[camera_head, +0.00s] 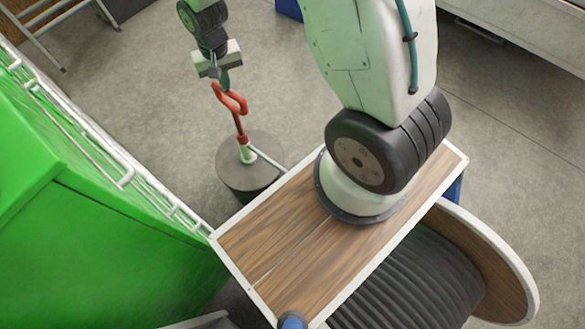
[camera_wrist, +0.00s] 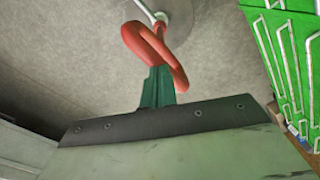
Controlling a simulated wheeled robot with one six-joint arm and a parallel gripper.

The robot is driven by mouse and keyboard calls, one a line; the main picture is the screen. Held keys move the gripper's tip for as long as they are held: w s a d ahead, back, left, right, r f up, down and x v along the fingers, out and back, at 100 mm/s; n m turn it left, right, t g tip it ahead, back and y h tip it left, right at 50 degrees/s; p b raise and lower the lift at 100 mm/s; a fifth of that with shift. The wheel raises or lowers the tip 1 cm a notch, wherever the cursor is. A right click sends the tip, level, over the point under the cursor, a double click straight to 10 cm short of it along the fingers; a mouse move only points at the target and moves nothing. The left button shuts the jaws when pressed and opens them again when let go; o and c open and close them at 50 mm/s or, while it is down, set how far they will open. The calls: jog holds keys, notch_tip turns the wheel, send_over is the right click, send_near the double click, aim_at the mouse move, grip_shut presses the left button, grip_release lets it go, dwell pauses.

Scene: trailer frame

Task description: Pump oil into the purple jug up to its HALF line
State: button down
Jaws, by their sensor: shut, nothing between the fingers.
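A dark grey drum (camera_head: 250,170) stands on the floor left of my wooden deck. A pale pump fitting with a spout rises from its lid, and a red looped handle (camera_head: 231,98) stands above it. My gripper (camera_head: 224,84) is at the top of the handle, its green fingers shut with nothing between them. In the wrist view the red loop (camera_wrist: 143,40) curves close around the fingertips (camera_wrist: 157,82). I cannot tell whether they touch it. The drum's lid (camera_wrist: 180,14) shows at the top there. No purple jug is visible in either view.
A green container (camera_head: 90,220) with white rails fills the left side, close to the drum. A wooden-sided reel of dark hose or cable (camera_head: 420,285) sits at lower right. A metal ladder-like frame (camera_head: 45,30) stands at upper left. Concrete floor beyond the drum is open.

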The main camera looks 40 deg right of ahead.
jog(key=shift+f, duration=0.75)
jog(key=shift+r, duration=1.8)
jog(key=shift+r, duration=2.5)
jog(key=shift+s, duration=0.1)
